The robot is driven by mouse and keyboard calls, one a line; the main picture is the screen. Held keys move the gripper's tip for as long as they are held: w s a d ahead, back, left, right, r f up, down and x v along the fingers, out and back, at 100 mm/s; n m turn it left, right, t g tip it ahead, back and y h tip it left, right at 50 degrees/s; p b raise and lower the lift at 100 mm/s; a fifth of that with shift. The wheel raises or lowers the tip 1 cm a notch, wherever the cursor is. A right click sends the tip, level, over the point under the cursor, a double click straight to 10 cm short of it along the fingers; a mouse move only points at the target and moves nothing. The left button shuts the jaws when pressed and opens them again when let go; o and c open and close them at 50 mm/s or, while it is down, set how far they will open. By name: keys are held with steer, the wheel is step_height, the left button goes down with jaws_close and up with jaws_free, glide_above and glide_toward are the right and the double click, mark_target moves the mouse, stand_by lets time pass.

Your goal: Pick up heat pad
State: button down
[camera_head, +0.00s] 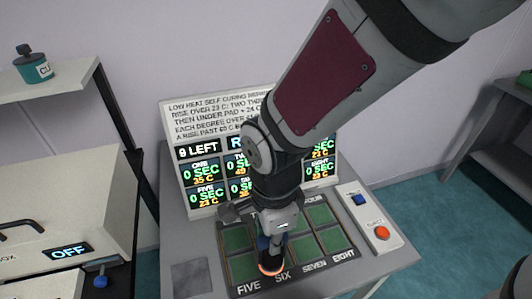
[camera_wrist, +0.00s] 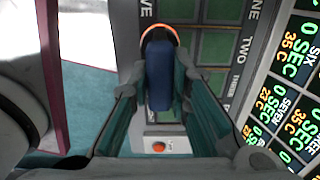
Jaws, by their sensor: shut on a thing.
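The heat pad, by its look, has a dark blue upright grip (camera_wrist: 160,80) and an orange-rimmed round base. In the head view its base (camera_head: 271,265) shows low at the front edge of the green-celled board (camera_head: 334,239), between the FIVE and SIX labels. My gripper (camera_head: 270,238) points down over it. In the wrist view my gripper (camera_wrist: 158,72) has its two fingers on either side of the blue grip, shut on it. I cannot tell whether the base touches the board. My arm hides part of the board and the display.
The display panel (camera_head: 202,172) stands behind the board. A blue button (camera_head: 359,199) and an orange-red button (camera_head: 381,232) are at the right of the grey table. A white box marked OFF (camera_head: 60,215) stands left; a teal jar (camera_head: 34,67) sits on a shelf.

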steer(key=s+p, duration=0.1)
steer(key=p, duration=0.1)
steer(key=s+p, duration=0.3)
steer(key=p, duration=0.2)
steer(key=shift+s+d+r, duration=0.2)
steer(key=shift+s+r, duration=0.15)
